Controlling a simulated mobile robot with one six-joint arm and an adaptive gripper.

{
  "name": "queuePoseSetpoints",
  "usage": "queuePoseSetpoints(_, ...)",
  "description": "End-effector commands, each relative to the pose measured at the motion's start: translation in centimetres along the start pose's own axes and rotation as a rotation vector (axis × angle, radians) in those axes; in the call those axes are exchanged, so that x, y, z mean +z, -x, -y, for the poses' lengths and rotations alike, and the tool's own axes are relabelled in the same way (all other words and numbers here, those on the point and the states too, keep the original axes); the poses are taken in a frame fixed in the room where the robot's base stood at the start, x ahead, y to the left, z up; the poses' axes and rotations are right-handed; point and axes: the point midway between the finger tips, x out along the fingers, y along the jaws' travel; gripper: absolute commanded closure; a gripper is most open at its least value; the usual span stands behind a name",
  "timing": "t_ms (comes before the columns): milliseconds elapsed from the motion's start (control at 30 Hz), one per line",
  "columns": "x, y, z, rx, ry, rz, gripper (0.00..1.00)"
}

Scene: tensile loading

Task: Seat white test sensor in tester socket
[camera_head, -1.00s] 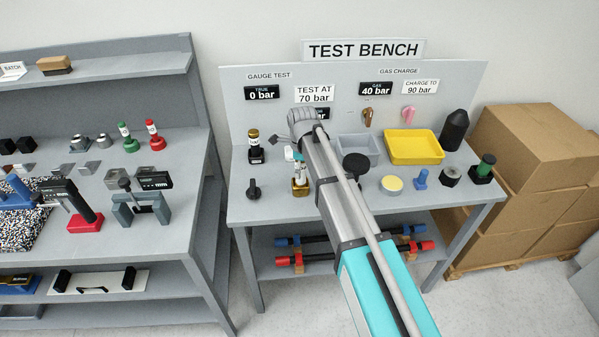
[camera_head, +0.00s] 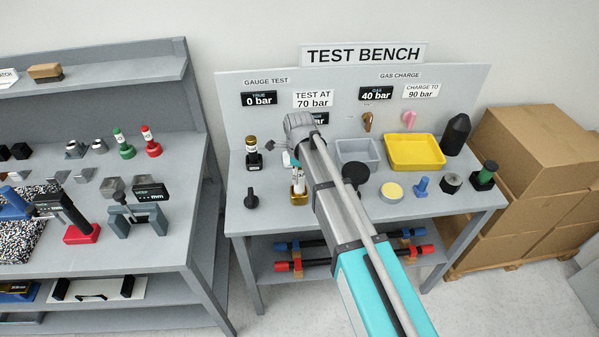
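A slim white piece (camera_head: 298,181), which looks like the white test sensor, stands upright at a brass-coloured socket (camera_head: 299,198) on the test bench. I cannot tell whether it is fully seated or just above the socket. My gripper (camera_head: 291,162) is at or just above the top of the white piece, below the grey wrist at the end of my arm. My arm hides much of it, and its fingers are too small to read. A gauge-like dark fitting with a brass top (camera_head: 251,150) stands to the left.
A black knob (camera_head: 251,198) is at the bench's left front. A grey tray (camera_head: 347,160) and a yellow tray (camera_head: 430,165) are behind and right of my arm. A black round-topped part (camera_head: 355,170) is close beside my arm. Cardboard boxes (camera_head: 535,150) stand at right.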

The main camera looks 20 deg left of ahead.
Motion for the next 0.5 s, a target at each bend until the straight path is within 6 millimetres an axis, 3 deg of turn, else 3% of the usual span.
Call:
queuePoseSetpoints(33, 0.0, 1.0, 0.0, -0.001, 0.000, 0.000, 0.03)
queuePoseSetpoints(500, 0.2, 5.3, 0.3, -0.004, 0.000, 0.001, 0.03)
